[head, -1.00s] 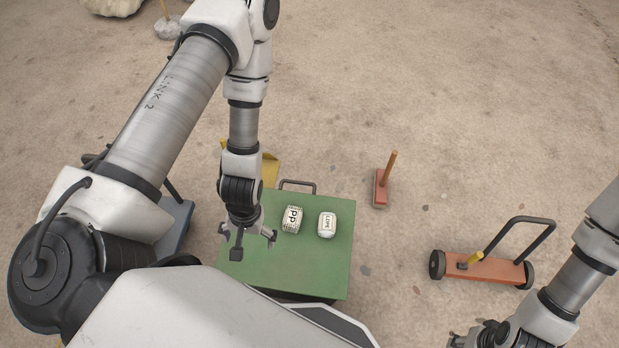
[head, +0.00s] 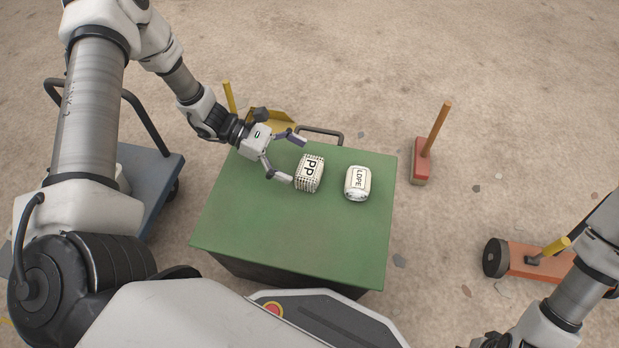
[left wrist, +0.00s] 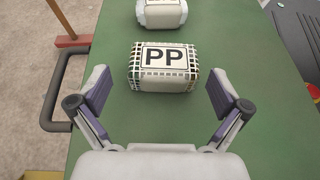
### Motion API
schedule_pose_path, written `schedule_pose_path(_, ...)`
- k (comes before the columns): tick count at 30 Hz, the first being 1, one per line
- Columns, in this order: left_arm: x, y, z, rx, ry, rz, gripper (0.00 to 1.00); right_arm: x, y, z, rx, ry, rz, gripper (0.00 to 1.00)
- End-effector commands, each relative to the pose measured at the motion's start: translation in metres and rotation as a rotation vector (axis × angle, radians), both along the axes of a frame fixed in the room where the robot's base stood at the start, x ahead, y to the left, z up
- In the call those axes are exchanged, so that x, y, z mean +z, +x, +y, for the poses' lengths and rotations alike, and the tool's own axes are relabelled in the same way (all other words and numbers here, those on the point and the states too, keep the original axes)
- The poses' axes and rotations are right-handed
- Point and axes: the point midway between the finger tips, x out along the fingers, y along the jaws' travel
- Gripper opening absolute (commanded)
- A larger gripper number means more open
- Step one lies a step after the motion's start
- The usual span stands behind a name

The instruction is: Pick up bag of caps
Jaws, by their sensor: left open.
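A white bag with a dark mesh pattern and a "PP" label (head: 309,174) lies on the green table top (head: 260,215). To its right lies a paler bag labelled "LDPE" (head: 357,184). No label says caps. My left gripper (head: 293,160) is open and empty, just left of the PP bag, with its fingers pointing at it. In the left wrist view the PP bag (left wrist: 162,68) sits ahead, centred between the spread fingers, and the LDPE bag (left wrist: 162,12) is behind it, partly cut off. My right gripper (head: 488,341) is barely in view at the bottom edge.
A push handle (head: 320,131) rises at the table's far edge. A yellow object with an upright stick (head: 270,121) stands behind it. A red brush with a wooden handle (head: 422,160) is on the floor right of the table. A blue cart (head: 150,180) stands left, an orange wheeled one (head: 540,262) right.

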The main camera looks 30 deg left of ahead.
Motion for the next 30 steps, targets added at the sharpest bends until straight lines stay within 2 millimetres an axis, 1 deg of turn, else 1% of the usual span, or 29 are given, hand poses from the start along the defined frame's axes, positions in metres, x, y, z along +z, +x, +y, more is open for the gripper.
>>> schedule_pose_path(1, -0.006, 0.000, -0.007, -0.004, 0.001, 0.001, 1.00, -0.008, 0.000, 0.000, 0.000, 0.000, 0.000, 0.40)
schedule_pose_path(6, -0.017, 0.002, -0.037, -0.007, 0.002, 0.002, 1.00, -0.032, 0.000, 0.000, -0.002, 0.000, -0.001, 0.40)
schedule_pose_path(9, -0.019, 0.005, -0.048, -0.005, 0.003, 0.001, 1.00, -0.037, 0.001, 0.000, -0.004, -0.001, -0.002, 0.40)
schedule_pose_path(16, -0.016, 0.005, -0.051, -0.003, 0.003, 0.001, 1.00, -0.034, 0.001, 0.000, -0.005, -0.001, -0.004, 0.40)
schedule_pose_path(17, -0.016, 0.005, -0.051, -0.003, 0.003, 0.001, 0.93, -0.034, 0.001, 0.000, -0.005, -0.001, -0.003, 0.40)
schedule_pose_path(18, -0.016, 0.005, -0.051, -0.003, 0.003, 0.001, 0.79, -0.034, 0.001, 0.000, -0.005, -0.001, -0.003, 0.40)
schedule_pose_path(20, -0.016, 0.005, -0.051, -0.003, 0.003, 0.001, 0.57, -0.034, 0.001, 0.000, -0.005, -0.001, -0.003, 0.40)
schedule_pose_path(21, -0.016, 0.005, -0.051, -0.003, 0.003, 0.001, 0.52, -0.034, 0.001, 0.000, -0.005, -0.001, -0.003, 0.40)
schedule_pose_path(30, -0.016, 0.005, -0.051, -0.004, 0.003, 0.001, 0.52, -0.034, 0.001, 0.000, -0.005, -0.001, -0.003, 0.40)
